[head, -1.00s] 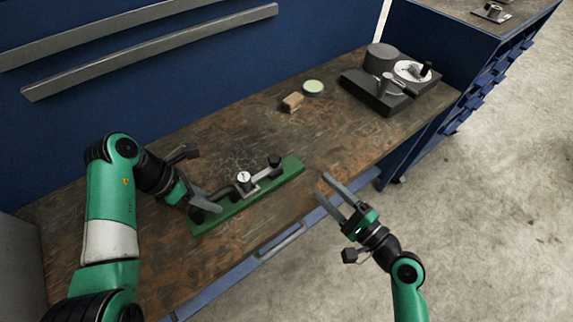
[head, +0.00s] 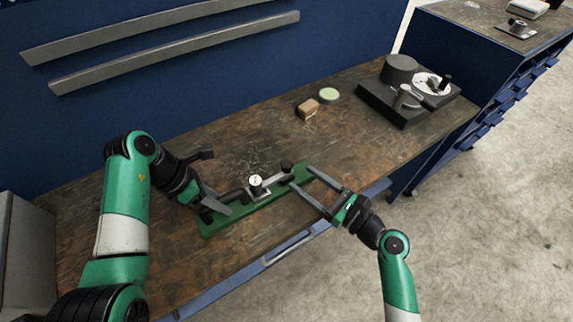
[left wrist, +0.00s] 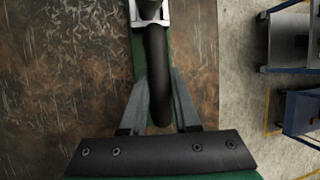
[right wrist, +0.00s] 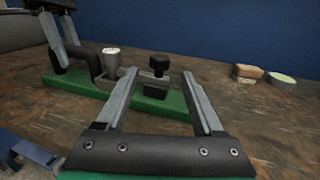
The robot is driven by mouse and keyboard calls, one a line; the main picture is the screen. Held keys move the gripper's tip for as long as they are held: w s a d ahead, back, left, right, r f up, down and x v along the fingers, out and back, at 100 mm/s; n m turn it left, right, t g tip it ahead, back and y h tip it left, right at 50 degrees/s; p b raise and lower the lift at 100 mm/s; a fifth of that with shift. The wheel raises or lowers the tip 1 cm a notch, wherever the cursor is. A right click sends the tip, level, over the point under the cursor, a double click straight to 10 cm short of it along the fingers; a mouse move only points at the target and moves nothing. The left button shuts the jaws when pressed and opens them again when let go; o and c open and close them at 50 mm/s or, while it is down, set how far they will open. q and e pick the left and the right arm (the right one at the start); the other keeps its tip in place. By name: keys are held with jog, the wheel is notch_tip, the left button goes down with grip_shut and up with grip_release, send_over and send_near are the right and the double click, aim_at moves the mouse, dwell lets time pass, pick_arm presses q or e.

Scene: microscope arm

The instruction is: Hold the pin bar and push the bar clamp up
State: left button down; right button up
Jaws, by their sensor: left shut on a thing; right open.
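A green base (head: 245,213) lies on the bench with a black curved bar, which I take as the pin bar (left wrist: 158,75), along its left part. My left gripper (head: 222,206) is shut on this bar, with one finger on each side in the left wrist view. A metal clamp piece with a white-topped knob (head: 256,181), likely the bar clamp (right wrist: 111,62), sits mid-base. A black knob (head: 287,166) stands at the base's right end. My right gripper (head: 300,177) is open and empty at that end, and the knob shows between its fingers in the right wrist view (right wrist: 160,64).
A brown block (head: 308,109) and a pale green round dish (head: 328,94) lie behind. A dark grey apparatus (head: 395,105) stands at the bench's back right. The blue front edge (head: 300,240) runs below my right gripper.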

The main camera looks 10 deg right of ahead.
aim_at(291, 170)
jog(key=x, duration=0.7)
jog(key=shift+a, duration=0.1)
grip_shut()
dwell(1.1)
